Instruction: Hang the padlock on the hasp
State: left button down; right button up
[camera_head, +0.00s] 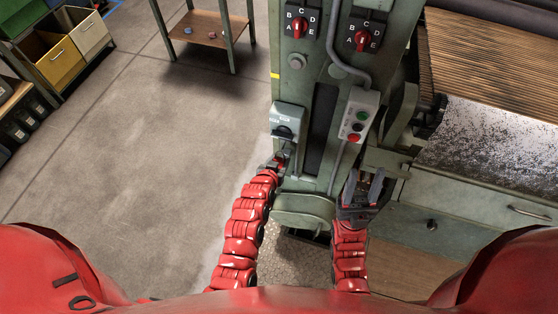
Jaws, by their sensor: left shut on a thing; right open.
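My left gripper (278,162) is at the lower edge of a grey switch box (289,113) on the green machine column. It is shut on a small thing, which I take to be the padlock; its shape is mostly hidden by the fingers. The box has a dark round handle at its lower part, just above the gripper. I cannot make out the hasp clearly, nor whether the padlock touches it. My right gripper (365,184) is open and empty, in front of the column's right side, below the push-button box.
The green column (300,77) carries two red rotary selectors (299,27) and a push-button box (358,115) with a cable. A drawer cabinet (475,203) and brushed bed stand right. A small table (210,33) and bins (52,60) stand far left. The floor at left is clear.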

pick_arm(q)
jog(key=shift+w, duration=0.15)
jog(key=shift+w+d+b, duration=0.3)
jog(key=shift+w, duration=0.5)
jog(key=shift+w+d+b, duration=0.25)
jog(key=shift+w, duration=0.55)
jog(key=shift+f, duration=0.25)
jog(key=shift+w+f+b, duration=0.15)
jog(key=shift+f+b, duration=0.15)
jog(key=shift+b, duration=0.15)
dwell(0.5)
jog(key=shift+c, duration=1)
grip_release()
